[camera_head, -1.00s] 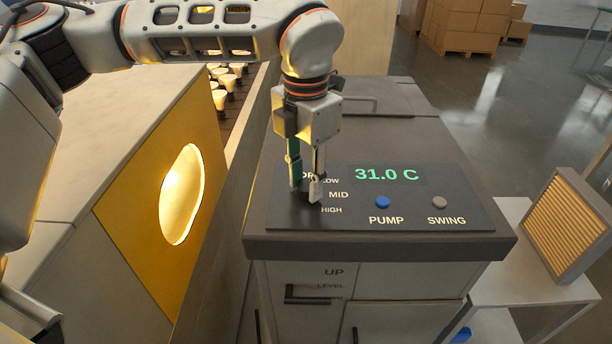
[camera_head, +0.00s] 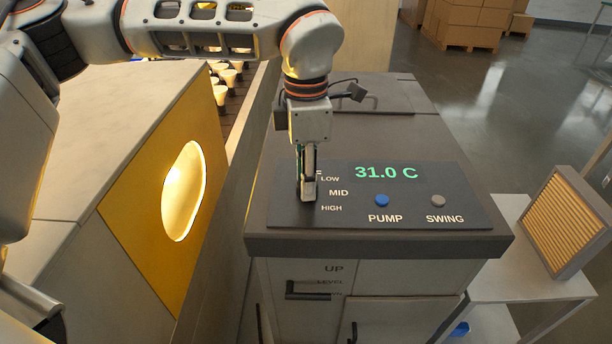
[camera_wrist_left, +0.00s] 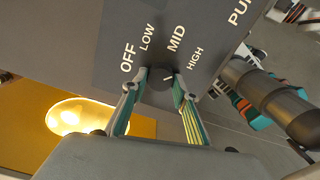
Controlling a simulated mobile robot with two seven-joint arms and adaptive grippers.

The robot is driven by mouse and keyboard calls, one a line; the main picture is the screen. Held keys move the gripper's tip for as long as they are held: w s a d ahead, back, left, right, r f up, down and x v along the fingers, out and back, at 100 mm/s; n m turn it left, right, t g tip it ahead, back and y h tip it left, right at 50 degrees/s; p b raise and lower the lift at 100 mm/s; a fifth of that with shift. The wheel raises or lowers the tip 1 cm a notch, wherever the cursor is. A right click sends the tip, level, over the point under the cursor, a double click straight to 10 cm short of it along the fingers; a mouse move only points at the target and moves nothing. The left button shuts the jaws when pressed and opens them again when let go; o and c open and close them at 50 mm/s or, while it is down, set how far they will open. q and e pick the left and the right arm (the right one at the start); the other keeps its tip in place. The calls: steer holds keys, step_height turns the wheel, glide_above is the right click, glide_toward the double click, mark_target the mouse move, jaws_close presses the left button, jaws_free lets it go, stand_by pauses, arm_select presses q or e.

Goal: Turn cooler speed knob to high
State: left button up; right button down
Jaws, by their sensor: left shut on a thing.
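The cooler's control panel (camera_head: 400,205) is dark, with a green 31.0 C display and LOW, MID and HIGH labels. My left gripper (camera_head: 307,190) points down at the panel's left part, beside these labels. In the left wrist view its two teal-padded fingers (camera_wrist_left: 151,92) are shut on the dark round speed knob (camera_wrist_left: 158,74), one on each side. A small white mark on the knob lies on the side toward HIGH. The OFF, LOW, MID and HIGH labels fan around it. In the head view the fingers hide the knob.
The blue PUMP button (camera_head: 382,200) and grey SWING button (camera_head: 438,201) sit to the right. A lit yellow-fronted cabinet (camera_head: 140,225) stands close at left. A slatted filter panel (camera_head: 567,222) stands on a white side table (camera_head: 535,290). A handle crosses the cooler's top behind the gripper.

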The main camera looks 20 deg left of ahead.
stand_by(0.3)
arm_select(q)
steer(key=o, duration=1.1)
steer(key=shift+r, duration=0.15)
step_height(320, 180, up, 12)
